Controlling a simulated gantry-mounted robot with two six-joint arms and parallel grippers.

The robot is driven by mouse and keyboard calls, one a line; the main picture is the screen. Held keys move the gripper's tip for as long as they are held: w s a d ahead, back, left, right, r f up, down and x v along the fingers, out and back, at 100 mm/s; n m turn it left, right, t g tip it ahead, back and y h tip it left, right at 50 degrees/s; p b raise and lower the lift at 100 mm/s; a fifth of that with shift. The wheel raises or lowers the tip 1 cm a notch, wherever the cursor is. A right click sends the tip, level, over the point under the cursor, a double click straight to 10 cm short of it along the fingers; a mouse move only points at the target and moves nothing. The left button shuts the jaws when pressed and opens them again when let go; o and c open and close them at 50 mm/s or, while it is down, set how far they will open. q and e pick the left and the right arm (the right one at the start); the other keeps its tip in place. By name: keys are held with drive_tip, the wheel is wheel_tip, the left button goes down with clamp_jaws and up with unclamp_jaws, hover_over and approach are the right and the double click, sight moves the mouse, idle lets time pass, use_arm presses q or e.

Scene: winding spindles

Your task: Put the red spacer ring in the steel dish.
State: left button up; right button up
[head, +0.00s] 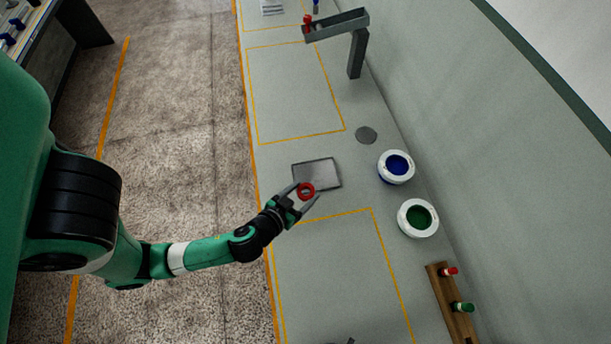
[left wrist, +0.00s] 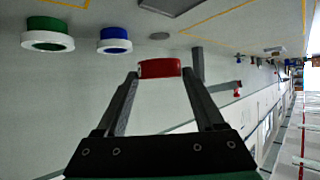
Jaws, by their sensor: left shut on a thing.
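My left gripper (head: 308,192) is shut on the red spacer ring (head: 306,191), which sits between the fingertips. In the left wrist view the red ring (left wrist: 160,68) is pinched between both fingers (left wrist: 160,76). A square, shallow grey metal dish (head: 318,172) lies on the bench, and it shows at the top of the left wrist view (left wrist: 170,4). In the head view the ring overlaps the dish's lower edge. The ring's height above the bench is hard to tell. My right gripper is not clearly in view.
Right of the dish stand a white pot with blue inside (head: 396,167) and one with green inside (head: 418,218). A flat grey disc (head: 366,135) lies nearby. A wooden rack (head: 453,310) holds red and green pegs. A grey angled stand (head: 356,52) rises at the back.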

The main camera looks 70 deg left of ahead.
use_arm(q)
drive_tip(key=shift+n+g+y, duration=0.3)
drive_tip(key=shift+n+y, duration=0.2)
drive_tip(key=f, duration=0.1)
drive_tip(key=s+a+f+b, duration=0.1)
drive_tip(key=f+b, duration=0.1)
drive_tip(key=shift+s+a+f, duration=0.15)
drive_tip(key=shift+a+f, duration=0.1)
drive_tip(key=shift+f, duration=0.1)
drive_tip(key=b, duration=0.6)
hover_over(314, 178)
drive_tip(key=s, duration=0.1)
drive_tip(key=f, duration=0.9)
drive_tip(key=shift+d, duration=0.4)
drive_tip(key=shift+w+a+f, duration=0.15)
drive_tip(key=shift+w+a, duration=0.05)
drive_tip(key=shift+w, duration=0.05)
drive_tip(key=shift+w+a+f+b, duration=0.1)
drive_tip(key=shift+a+f+b, duration=0.05)
drive_tip(key=shift+f+b, duration=0.15)
wheel_tip(314, 178, down, 3)
drive_tip(key=shift+f+b, duration=0.1)
drive_tip(key=shift+b, duration=0.7)
use_arm(e)
wheel_tip(314, 178, down, 12)
